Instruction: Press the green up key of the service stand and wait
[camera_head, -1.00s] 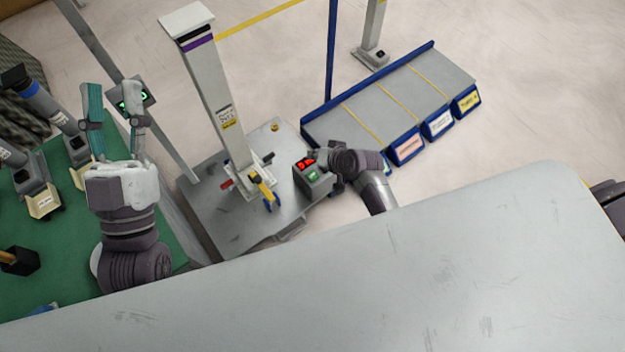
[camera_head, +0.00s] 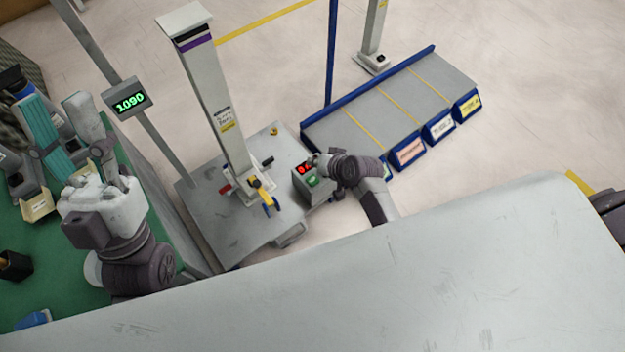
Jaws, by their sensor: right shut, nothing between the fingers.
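The service stand (camera_head: 219,105) is a tall grey column on a grey base plate. A small grey control box (camera_head: 316,190) at the plate's right side has a red lit display (camera_head: 304,169), partly covered by my right gripper. The green key (camera_head: 312,181) shows on the box's front, below the display. My right gripper (camera_head: 318,160) is shut and empty at the top of the box; I cannot tell whether its tips touch it.
A display reading 1090 in green (camera_head: 130,100) hangs on a slanted grey post. A blue-edged rack (camera_head: 385,100) with labelled bins stands behind my right arm. A wide pale grey surface (camera_head: 420,270) fills the front. The green table (camera_head: 60,270) holds several tools.

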